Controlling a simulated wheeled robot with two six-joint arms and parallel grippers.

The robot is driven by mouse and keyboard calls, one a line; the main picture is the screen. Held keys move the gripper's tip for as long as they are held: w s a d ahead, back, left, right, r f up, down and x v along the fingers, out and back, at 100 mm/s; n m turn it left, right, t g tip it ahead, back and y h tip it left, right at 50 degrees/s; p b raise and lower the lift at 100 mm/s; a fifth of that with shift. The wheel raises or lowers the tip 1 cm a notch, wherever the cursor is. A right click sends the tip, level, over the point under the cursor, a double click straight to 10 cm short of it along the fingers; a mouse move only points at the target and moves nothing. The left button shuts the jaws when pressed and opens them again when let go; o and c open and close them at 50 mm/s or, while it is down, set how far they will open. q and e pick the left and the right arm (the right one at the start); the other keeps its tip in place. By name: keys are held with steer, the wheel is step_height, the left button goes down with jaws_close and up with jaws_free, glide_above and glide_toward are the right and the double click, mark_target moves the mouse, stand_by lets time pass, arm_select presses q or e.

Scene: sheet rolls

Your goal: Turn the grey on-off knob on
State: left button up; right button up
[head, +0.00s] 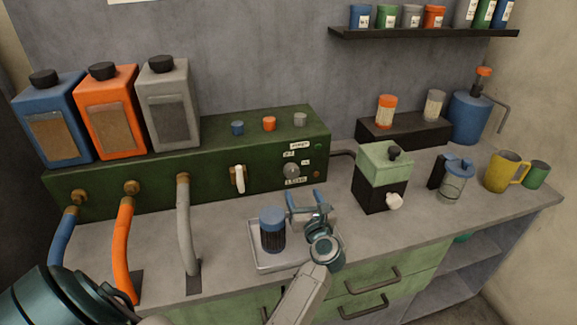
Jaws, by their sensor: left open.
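The round grey knob (291,170) sits on the right part of the green box's front face, with small white labels above and below it. Its pointer direction is too small to read. My left gripper (303,195) is open and empty, just below and in front of the knob, with its two blue fingers pointing towards the box. It appears apart from the knob. My right gripper is not in view.
The green box (210,188) carries blue, orange and grey canisters, small coloured caps and a white lever (239,179). A tray (262,266) with a blue-lidded jar (272,230) lies beside my gripper. A green-and-black machine (381,180) stands to the right.

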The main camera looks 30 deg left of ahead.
mark_target(293, 174)
arm_select(q)
steer(key=x, duration=0.2)
steer(key=p+x, duration=0.1)
steer(key=shift+r, duration=0.25)
steer(key=x, duration=0.2)
steer(key=p+x, duration=0.1)
steer(key=x, duration=0.4)
steer(key=shift+s+f+p, duration=0.1)
steer(key=shift+f+p, duration=0.2)
steer(key=shift+p, duration=0.05)
steer(key=shift+w+a, duration=0.25)
steer(key=shift+a, duration=0.1)
steer(key=c, duration=1)
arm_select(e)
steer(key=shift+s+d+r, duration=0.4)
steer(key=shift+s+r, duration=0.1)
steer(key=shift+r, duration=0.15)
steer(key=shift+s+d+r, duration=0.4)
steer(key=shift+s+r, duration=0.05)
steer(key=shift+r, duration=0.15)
